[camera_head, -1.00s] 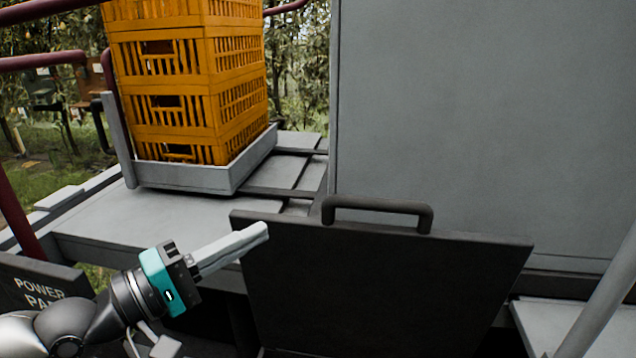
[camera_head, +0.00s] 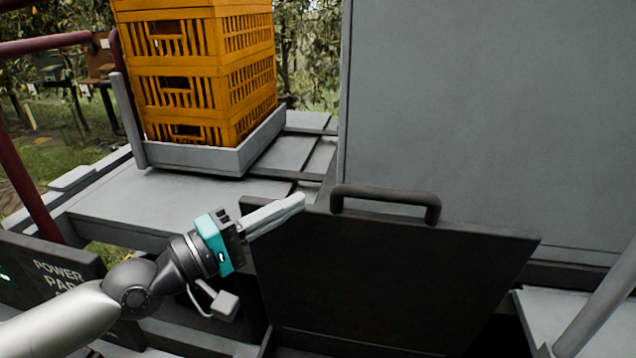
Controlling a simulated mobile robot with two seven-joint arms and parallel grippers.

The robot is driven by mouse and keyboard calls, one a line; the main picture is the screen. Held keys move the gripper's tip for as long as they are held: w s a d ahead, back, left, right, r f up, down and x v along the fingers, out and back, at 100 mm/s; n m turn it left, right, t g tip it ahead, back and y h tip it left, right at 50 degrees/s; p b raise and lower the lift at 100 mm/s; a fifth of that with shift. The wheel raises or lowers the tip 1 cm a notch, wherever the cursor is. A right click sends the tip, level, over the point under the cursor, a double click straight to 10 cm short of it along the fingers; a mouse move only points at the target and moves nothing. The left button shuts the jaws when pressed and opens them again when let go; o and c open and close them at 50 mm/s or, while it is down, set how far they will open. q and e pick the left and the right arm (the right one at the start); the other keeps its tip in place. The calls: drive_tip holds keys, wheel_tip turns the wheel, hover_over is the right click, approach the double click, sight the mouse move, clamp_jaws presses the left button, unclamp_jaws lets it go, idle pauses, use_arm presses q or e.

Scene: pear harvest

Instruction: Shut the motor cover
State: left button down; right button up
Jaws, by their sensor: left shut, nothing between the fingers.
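The motor cover (camera_head: 400,275) is a dark flat panel standing raised and tilted in the middle of the head view. A dark bar handle (camera_head: 385,193) sits along its top edge. My left gripper (camera_head: 300,200) is shut and empty. Its fingers reach across the cover's upper left corner, left of the handle and apart from it. Whether the fingers touch the panel I cannot tell. The cover's lower edge is partly hidden in shadow. My right gripper is not in view.
Stacked orange crates (camera_head: 210,70) stand in a grey tray (camera_head: 205,158) at the back left. A big grey wall (camera_head: 490,120) rises behind the cover. A "POWER PA…" panel (camera_head: 55,270) is at the left. A grey pole (camera_head: 600,305) is at the right.

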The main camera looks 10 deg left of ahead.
sight(319, 209)
use_arm(q)
drive_tip(key=shift+p+x, duration=1.25)
drive_tip(key=shift+x, duration=1.55)
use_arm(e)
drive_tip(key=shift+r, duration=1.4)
use_arm(q)
drive_tip(key=shift+s+d+f, duration=0.1)
drive_tip(key=shift+s, duration=0.1)
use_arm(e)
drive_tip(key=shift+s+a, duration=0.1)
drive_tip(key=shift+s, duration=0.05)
